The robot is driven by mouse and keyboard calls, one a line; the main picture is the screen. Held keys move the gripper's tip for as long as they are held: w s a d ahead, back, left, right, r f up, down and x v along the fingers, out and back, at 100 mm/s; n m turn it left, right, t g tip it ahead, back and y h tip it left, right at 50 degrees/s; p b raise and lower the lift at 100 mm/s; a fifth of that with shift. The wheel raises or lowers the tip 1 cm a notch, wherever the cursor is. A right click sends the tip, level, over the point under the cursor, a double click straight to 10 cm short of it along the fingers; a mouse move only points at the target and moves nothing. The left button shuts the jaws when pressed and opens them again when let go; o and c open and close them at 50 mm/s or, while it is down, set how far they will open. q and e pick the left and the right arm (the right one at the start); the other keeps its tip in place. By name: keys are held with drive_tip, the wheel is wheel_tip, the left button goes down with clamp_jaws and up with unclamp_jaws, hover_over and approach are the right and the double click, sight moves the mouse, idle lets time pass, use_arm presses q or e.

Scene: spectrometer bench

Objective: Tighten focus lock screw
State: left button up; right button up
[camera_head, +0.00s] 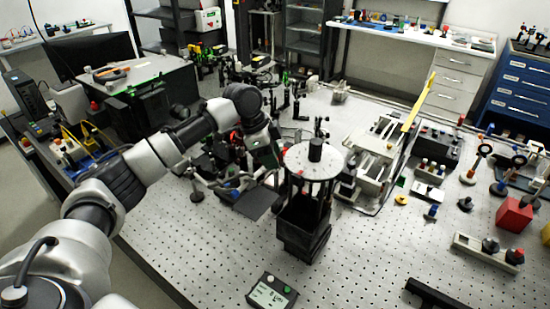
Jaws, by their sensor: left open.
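My left arm comes in from the left, bends over the bench and reaches down. Its gripper (236,184) is open and empty, low beside a dark instrument stand. To its right stands a black instrument (305,225) with a round, light, perforated top plate (300,164) and a black knob (315,149) on it. The gripper is left of this instrument and seems apart from it. I cannot make out a focus lock screw for certain; it is too small or hidden. My right gripper is not in view.
The perforated bench (370,255) is clear at the front middle. A small display box (270,294) lies at the front. A pale mechanical assembly (376,160) with a yellow bar (419,101), a red block (514,214) and a knobbed box (488,252) stand at right. Optics crowd the back.

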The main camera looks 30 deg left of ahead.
use_arm(q)
drive_tip(key=shift+x, duration=1.1)
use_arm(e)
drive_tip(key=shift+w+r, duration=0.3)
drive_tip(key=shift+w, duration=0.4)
use_arm(q)
drive_tip(key=shift+w, duration=0.1)
clamp_jaws()
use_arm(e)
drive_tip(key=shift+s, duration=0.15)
